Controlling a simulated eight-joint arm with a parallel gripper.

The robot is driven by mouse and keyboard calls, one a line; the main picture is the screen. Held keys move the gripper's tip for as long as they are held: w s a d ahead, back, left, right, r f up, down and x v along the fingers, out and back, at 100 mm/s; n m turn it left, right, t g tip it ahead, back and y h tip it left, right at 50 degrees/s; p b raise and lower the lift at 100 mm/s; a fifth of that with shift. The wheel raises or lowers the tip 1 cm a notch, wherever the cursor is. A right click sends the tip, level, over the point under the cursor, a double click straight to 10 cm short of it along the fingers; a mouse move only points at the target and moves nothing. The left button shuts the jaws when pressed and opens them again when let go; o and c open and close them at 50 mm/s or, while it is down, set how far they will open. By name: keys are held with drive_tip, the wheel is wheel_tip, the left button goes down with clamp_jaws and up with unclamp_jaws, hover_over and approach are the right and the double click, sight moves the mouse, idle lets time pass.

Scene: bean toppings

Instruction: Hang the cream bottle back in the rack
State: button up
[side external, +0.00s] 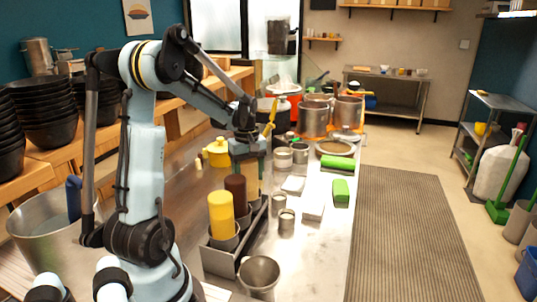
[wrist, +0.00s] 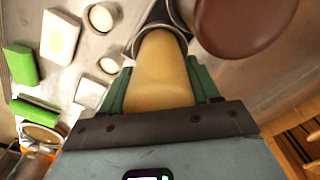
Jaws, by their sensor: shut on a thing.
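The cream bottle (wrist: 158,75) is held between the green fingers of my gripper (wrist: 160,90) in the wrist view. Its far end lies at a round metal holder (wrist: 158,27) of the rack; I cannot tell if it is seated. In the side external view my gripper (side external: 248,160) is above the far end of the dark rack (side external: 220,262), with the cream bottle (side external: 252,183) under it, partly hidden by the brown bottle (side external: 236,187). The brown bottle also shows close beside it in the wrist view (wrist: 238,18). A yellow bottle (side external: 221,210) stands at the rack's near end.
Metal cups (side external: 287,220), white blocks (side external: 314,205) and green blocks (side external: 341,192) lie right of the rack on the steel counter. A larger metal cup (side external: 259,275) stands at the near end. A yellow pot (side external: 217,152) is behind my gripper. The counter's front right is clear.

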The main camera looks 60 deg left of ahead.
drive_tip(key=shift+f, duration=0.35)
drive_tip(key=o, duration=0.7)
drive_tip(key=shift+o, duration=0.9)
drive_tip(key=shift+r, duration=3.75)
